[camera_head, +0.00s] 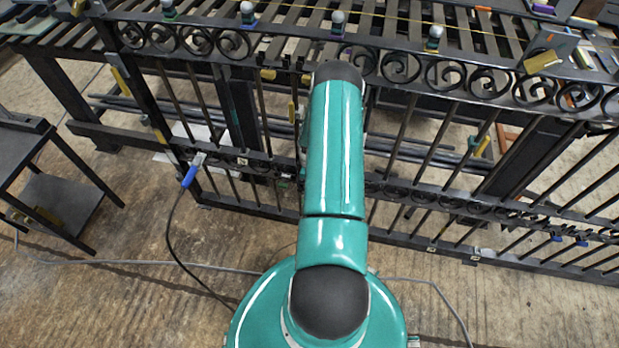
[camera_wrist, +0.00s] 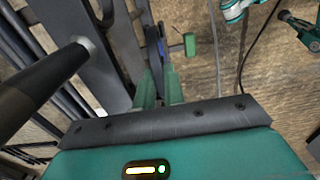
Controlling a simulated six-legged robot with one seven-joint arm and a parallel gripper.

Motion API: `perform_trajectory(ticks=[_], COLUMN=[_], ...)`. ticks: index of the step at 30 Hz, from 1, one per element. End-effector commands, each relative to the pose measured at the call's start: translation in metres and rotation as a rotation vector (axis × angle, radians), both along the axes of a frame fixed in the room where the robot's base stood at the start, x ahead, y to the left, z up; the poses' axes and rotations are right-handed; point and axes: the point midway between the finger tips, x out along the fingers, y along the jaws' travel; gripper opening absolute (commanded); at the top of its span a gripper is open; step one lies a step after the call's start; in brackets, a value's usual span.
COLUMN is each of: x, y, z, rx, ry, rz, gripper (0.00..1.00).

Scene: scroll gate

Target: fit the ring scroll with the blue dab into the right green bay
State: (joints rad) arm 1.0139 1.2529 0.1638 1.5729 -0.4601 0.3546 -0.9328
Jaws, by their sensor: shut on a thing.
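My gripper's two green fingers show in the wrist view (camera_wrist: 160,88), close together. They are shut on a thin dark piece (camera_wrist: 155,50) seen nearly edge-on, with a bluish patch near its far end. It fits the ring scroll with the blue dab, but its ring shape does not show. A green block (camera_wrist: 190,43) is just right of the piece; I cannot tell if they touch. In the head view my arm hides my gripper and the held piece. The dark gate (camera_head: 400,195) spans the view; I cannot make out the right green bay with certainty.
A dark rail with several scrolls (camera_head: 445,73) runs along the gate's top. A slatted bench (camera_head: 390,22) stands behind. A blue-handled clamp with a cable (camera_head: 190,175) hangs on the gate at left. A small table (camera_head: 62,200) stands far left. The front floor is mostly clear, with cables.

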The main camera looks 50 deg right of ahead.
Motion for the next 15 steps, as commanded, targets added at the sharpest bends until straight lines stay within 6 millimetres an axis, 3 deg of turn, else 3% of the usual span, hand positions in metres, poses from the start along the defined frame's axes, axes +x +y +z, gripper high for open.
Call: perform_trajectory(ticks=[9,10,12,14,15], x=[0.0002,0.0002,0.0002,0.0002,0.0002], y=[-0.0001,-0.0001,-0.0001,-0.0001,-0.0001], z=[-0.0033,-0.0034,-0.0033,-0.0033,-0.0033], rx=[-0.001,-0.001,-0.001,-0.001,-0.001], ry=[0.0,0.0,0.0,0.0,0.0], rz=[0.0,0.0,0.0,0.0,0.0], gripper=[0.0,0.13,0.27,0.36,0.36])
